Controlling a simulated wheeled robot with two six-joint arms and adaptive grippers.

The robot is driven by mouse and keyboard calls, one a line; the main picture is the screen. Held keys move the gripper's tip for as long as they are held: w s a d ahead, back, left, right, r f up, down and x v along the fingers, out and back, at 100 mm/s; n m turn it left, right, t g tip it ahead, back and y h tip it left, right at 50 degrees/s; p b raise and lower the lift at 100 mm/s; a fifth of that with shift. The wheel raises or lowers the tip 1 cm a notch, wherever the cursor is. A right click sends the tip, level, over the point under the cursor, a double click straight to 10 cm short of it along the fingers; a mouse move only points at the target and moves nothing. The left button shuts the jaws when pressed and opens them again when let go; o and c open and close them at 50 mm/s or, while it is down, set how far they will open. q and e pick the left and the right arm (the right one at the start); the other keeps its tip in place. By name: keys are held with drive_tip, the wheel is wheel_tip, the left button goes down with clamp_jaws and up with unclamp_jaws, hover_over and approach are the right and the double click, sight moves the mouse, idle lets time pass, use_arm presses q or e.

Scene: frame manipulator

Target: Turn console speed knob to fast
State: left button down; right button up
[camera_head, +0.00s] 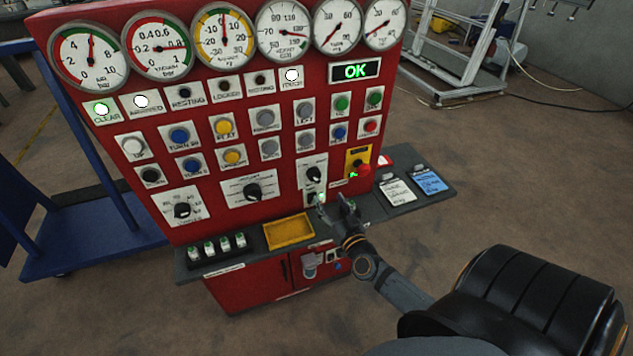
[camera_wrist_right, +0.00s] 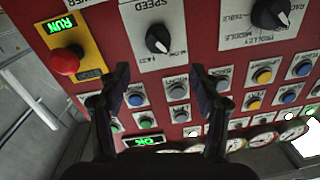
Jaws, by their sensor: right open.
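The speed knob (camera_head: 315,173) is a black knob on a white plate on the red console, left of the red mushroom button. It also shows in the right wrist view (camera_wrist_right: 158,40), where the plate reads SPEED and the knob has a pale pointer mark. Small labels are beside the pointer, too small to read surely. My right gripper (camera_head: 338,203) is in front of the console, below the knob in the head view. In the right wrist view its two fingers (camera_wrist_right: 160,76) are spread apart and empty, with the knob apart from them. My left gripper is not in view.
A red mushroom button (camera_wrist_right: 66,61) on a yellow plate is close beside the speed knob. Another black knob (camera_wrist_right: 270,14) is on the other side. A grey shelf (camera_head: 400,205) juts from the console below, with a yellow tray (camera_head: 290,245) on it.

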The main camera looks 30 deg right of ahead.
sight(317, 180)
drive_tip(key=w, duration=0.3)
drive_tip(key=w+d, duration=0.1)
drive_tip(key=w, duration=0.2)
drive_tip(key=w+d, duration=0.1)
drive_tip(key=w, duration=0.3)
drive_tip(key=shift+d+f+b, duration=0.15)
drive_tip(key=shift+b, duration=0.25)
drive_tip(key=c, duration=1.1)
